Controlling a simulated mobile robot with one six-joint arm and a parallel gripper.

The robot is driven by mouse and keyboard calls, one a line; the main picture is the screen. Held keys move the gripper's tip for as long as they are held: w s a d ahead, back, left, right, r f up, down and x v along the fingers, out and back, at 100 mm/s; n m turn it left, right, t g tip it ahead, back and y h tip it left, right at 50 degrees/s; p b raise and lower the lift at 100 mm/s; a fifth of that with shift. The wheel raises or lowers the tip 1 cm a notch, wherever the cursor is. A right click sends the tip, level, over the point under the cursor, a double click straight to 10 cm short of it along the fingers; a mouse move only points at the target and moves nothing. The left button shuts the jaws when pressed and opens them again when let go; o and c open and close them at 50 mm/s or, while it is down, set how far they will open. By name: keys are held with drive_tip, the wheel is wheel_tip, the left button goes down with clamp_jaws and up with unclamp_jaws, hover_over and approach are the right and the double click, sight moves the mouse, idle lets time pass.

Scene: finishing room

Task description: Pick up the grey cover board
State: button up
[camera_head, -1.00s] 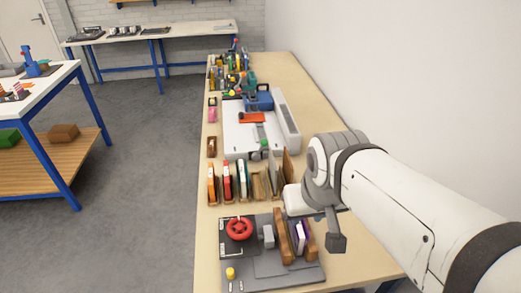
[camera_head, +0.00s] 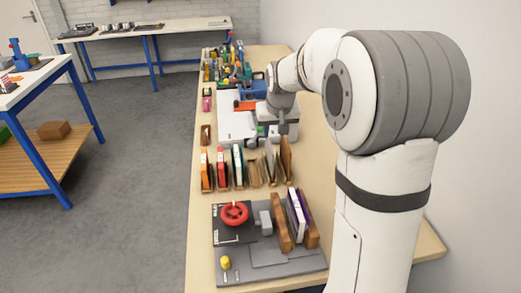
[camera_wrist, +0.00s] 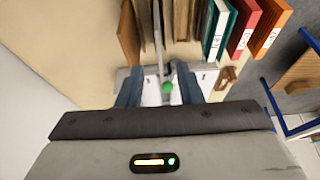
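A thin greyish board (camera_head: 269,161), probably the grey cover board, stands upright in the row of boards and books on the bench, just left of a brown board (camera_head: 286,158). In the wrist view a narrow grey edge (camera_wrist: 159,38) shows among brown and tan boards at the top. My gripper (camera_head: 284,131) is beyond the row, over the white trimmer. In the wrist view my gripper (camera_wrist: 158,86) has its two fingers apart with nothing held.
The white trimmer (camera_head: 232,122) lies behind the row. Orange (camera_head: 205,170), red (camera_head: 221,168) and green (camera_head: 238,165) books stand at the row's left. A grey fixture (camera_head: 285,262) with a red wheel (camera_head: 234,213) is in front. The bench's right side (camera_head: 315,150) is clear.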

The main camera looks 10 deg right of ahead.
hover_over(270, 143)
drive_tip(key=s, duration=0.2)
drive_tip(key=f, duration=0.4)
drive_tip(key=shift+s+a+b, duration=0.15)
drive_tip(key=shift+a+b, duration=0.05)
drive_tip(key=shift+b, duration=0.15)
drive_tip(key=shift+w+f, duration=0.2)
drive_tip(key=shift+f, duration=0.05)
drive_tip(key=x, duration=0.3)
drive_tip(key=p+x, duration=0.1)
drive_tip(key=x, duration=0.3)
drive_tip(key=shift+s+d, duration=0.15)
drive_tip(key=shift+d, duration=0.05)
drive_tip(key=shift+f, duration=0.3)
clamp_jaws()
